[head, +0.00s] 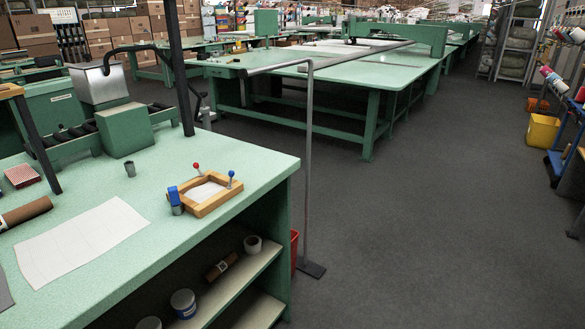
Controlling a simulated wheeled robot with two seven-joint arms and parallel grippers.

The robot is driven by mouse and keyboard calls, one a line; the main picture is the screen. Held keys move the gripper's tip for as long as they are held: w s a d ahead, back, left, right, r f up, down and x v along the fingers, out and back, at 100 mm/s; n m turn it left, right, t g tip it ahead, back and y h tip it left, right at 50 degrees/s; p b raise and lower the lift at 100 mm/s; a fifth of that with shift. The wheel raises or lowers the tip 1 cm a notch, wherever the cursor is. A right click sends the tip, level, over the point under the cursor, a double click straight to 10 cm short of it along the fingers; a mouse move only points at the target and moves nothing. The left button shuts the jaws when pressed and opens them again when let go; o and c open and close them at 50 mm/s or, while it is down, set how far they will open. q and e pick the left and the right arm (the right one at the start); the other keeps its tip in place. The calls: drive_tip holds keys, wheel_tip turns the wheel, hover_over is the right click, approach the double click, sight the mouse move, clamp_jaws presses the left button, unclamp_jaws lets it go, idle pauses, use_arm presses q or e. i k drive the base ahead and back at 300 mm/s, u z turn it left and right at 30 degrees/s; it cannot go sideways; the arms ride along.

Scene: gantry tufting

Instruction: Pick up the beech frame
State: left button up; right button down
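The beech frame (226,201) is a small, pale wooden rectangle lying flat on the green worktable (262,163), near its right edge. A white sheet shows inside the frame. A red-headed pin (196,166) and a blue-headed pin (231,175) stand up at its far side and right side. A blue and grey item (174,198) stands at its left corner. Neither of my grippers is in view.
The grey floor at right is open.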

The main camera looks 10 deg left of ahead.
sight(200, 196)
drive_tip(key=z, duration=0.3)
drive_tip(key=i, duration=1.75)
drive_tip(key=u, duration=2.6)
